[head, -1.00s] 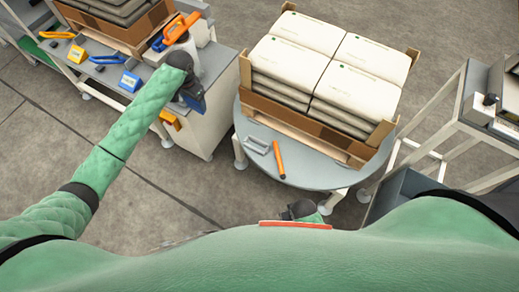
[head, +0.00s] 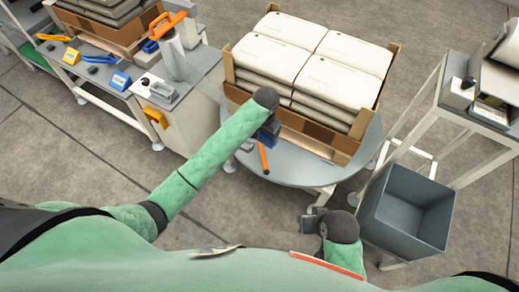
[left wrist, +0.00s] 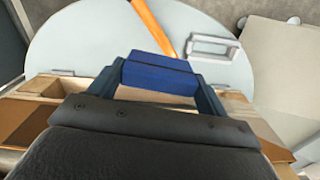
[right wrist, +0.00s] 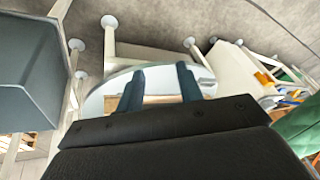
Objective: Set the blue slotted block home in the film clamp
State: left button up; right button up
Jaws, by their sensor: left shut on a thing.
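My left gripper (head: 267,134) is over the round table, in front of the stacked bags. In the left wrist view its fingers are shut on the blue block (left wrist: 160,72), which lies crosswise between them; a dark line runs along it. In the head view the block is mostly hidden by the gripper. A grey frame-like piece (left wrist: 213,46) and an orange bar (left wrist: 153,24) lie on the table beyond the block. A grey-white device (head: 155,90) sits on the left bench. I cannot tell which is the film clamp. My right gripper (right wrist: 160,86) is open and empty.
A carton of white bags (head: 325,55) fills most of the round table (head: 290,172). A grey bin (head: 405,212) and a white-framed stand (head: 428,110) are at the right. The left bench holds a film roll with an orange handle (head: 172,24) and blue and yellow items.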

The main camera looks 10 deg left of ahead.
pick_arm(q)
jog(key=shift+w+d+r+n, duration=0.1)
jog(key=shift+n, duration=0.3)
jog(key=shift+w+a+f+n, duration=0.15)
jog(key=shift+a+f+n, duration=0.05)
jog(key=shift+a+n, duration=0.15)
jog(key=shift+w+a+f+p, duration=0.3)
jog(key=shift+w+a+f, duration=0.35)
jog(key=shift+a+f, duration=1.15)
jog(key=shift+w+a+f+p, duration=0.35)
jog(key=shift+w+a+f, duration=0.3)
jog(key=shift+a+f, duration=1.1)
jog(key=shift+w+a+f+p, duration=0.3)
jog(key=shift+w+a+f, duration=0.35)
jog(key=shift+a+f, duration=1.15)
jog(key=shift+d, duration=0.1)
pick_arm(e)
jog(key=shift+g+h, duration=0.5)
jog(key=shift+g, duration=0.2)
jog(key=s+d+r, duration=0.2)
jog(key=d+r, duration=0.1)
jog(key=shift+s, duration=0.15)
pick_arm(q)
jog(key=shift+f, duration=0.15)
pick_arm(e)
jog(key=shift+r, duration=0.1)
pick_arm(q)
jog(key=o, duration=1)
